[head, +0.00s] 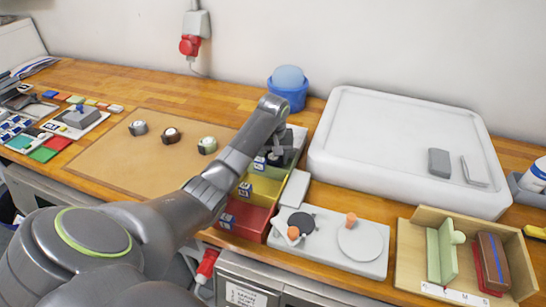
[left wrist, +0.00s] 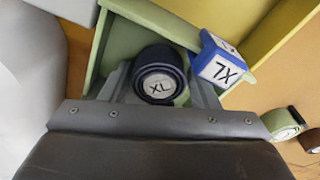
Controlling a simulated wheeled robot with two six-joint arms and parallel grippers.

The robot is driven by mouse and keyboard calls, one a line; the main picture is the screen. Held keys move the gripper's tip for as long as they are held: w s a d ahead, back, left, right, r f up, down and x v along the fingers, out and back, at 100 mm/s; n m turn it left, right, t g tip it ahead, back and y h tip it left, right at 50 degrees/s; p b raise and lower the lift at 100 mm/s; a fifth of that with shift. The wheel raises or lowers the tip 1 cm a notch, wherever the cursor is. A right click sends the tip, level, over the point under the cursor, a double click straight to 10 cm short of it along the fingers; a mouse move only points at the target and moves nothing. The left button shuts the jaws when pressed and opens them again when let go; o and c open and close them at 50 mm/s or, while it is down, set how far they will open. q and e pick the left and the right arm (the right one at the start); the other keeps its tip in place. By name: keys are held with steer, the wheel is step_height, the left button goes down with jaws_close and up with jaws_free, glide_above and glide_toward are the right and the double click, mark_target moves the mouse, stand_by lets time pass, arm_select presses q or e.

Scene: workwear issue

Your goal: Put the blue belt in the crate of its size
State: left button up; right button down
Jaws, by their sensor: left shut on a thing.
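The blue belt is a dark navy roll with a round white XL label (left wrist: 158,86). My left gripper (left wrist: 155,92) is shut on it. In the head view my left gripper (head: 275,152) is at the back of a row of crates and largely hides the belt. The green crate (left wrist: 135,12) carries a blue tag reading XL (left wrist: 222,62). The belt is at this crate, between its walls as seen from the wrist; I cannot tell how deep it sits. The yellow crate (head: 266,189) and red crate (head: 245,219) stand in front. My right gripper is out of view.
Several other rolled belts, including a grey one (head: 138,128) and a green one (head: 207,145), stand on the brown mat (head: 120,165). A blue tub (head: 288,95) stands behind the crates. A large white tray (head: 400,125) is to their right.

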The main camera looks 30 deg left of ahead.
mark_target(273, 159)
arm_select(q)
steer(key=o, duration=1.1)
steer(key=shift+f, duration=0.1)
steer(key=r, duration=0.7)
steer(key=shift+s+d+b, duration=0.25)
steer(key=shift+s+b, duration=0.05)
steer(key=shift+b, duration=0.05)
steer(key=shift+s+d+r+p, duration=0.1)
steer(key=shift+s+r+p, duration=0.05)
steer(key=shift+r+p, duration=1.25)
steer(key=shift+s+d+r+p, duration=0.1)
steer(key=shift+s+r+p, duration=0.05)
steer(key=shift+r+p, duration=1.15)
steer(key=shift+f, duration=0.1)
